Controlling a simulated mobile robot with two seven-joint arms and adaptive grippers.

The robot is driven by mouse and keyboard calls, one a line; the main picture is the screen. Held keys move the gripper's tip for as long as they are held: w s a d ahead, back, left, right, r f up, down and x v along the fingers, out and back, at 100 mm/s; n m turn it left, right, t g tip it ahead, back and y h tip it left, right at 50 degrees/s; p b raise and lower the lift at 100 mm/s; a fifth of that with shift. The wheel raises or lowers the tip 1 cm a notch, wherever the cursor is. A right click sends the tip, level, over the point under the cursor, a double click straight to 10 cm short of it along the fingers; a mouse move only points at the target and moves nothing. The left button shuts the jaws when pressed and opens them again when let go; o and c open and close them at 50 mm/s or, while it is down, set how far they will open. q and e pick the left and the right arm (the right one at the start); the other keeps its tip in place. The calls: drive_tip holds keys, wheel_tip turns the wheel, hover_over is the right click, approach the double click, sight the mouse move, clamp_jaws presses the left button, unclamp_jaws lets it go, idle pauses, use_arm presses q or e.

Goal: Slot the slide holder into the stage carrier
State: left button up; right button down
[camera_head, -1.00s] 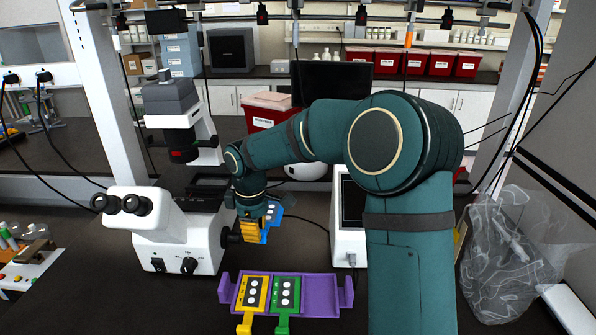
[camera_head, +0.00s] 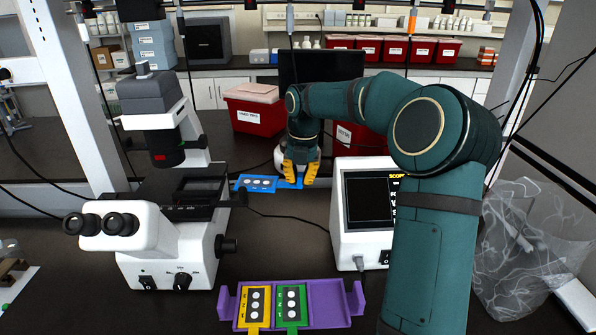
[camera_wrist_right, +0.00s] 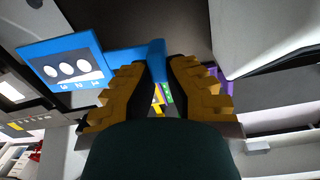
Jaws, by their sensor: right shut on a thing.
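The blue slide holder (camera_head: 256,183) has a row of three white circles on its plate. My right gripper (camera_head: 299,180) is shut on its handle, with the plate reaching left towards the microscope. The right wrist view also shows the holder (camera_wrist_right: 65,62), with its handle between the yellow fingers (camera_wrist_right: 161,70). The holder is in the air, to the right of the microscope stage and apart from it. The black stage carrier (camera_head: 198,184) is on top of the white microscope; its opening is partly hard to make out. My left gripper is out of view.
The microscope (camera_head: 190,245) stands at left, its eyepieces facing front left. A purple rack (camera_head: 325,302) with a yellow and a green holder is in front. A white screen unit (camera_head: 350,235) stands right of the gripper.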

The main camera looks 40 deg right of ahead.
sight(268, 186)
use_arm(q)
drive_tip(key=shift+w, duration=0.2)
use_arm(e)
drive_tip(key=shift+d+r+n, duration=0.25)
drive_tip(key=shift+d+n, duration=0.35)
drive_tip(key=shift+n, duration=0.1)
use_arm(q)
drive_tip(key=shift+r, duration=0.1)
use_arm(e)
drive_tip(key=shift+a+r+p, duration=0.1)
drive_tip(key=shift+p, duration=0.5)
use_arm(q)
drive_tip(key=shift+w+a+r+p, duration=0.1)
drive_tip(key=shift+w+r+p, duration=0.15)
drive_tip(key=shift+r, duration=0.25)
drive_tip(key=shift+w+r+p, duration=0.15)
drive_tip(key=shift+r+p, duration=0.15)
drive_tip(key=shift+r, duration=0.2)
use_arm(e)
drive_tip(key=shift+w+a+f, duration=0.2)
drive_tip(key=shift+w+a, duration=1.15)
drive_tip(key=shift+a, duration=0.2)
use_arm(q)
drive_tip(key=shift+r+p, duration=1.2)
use_arm(e)
drive_tip(key=shift+w+a, duration=1.45)
drive_tip(key=shift+a, duration=0.25)
drive_tip(key=c, duration=1.1)
unclamp_jaws()
drive_tip(key=shift+o, duration=0.2)
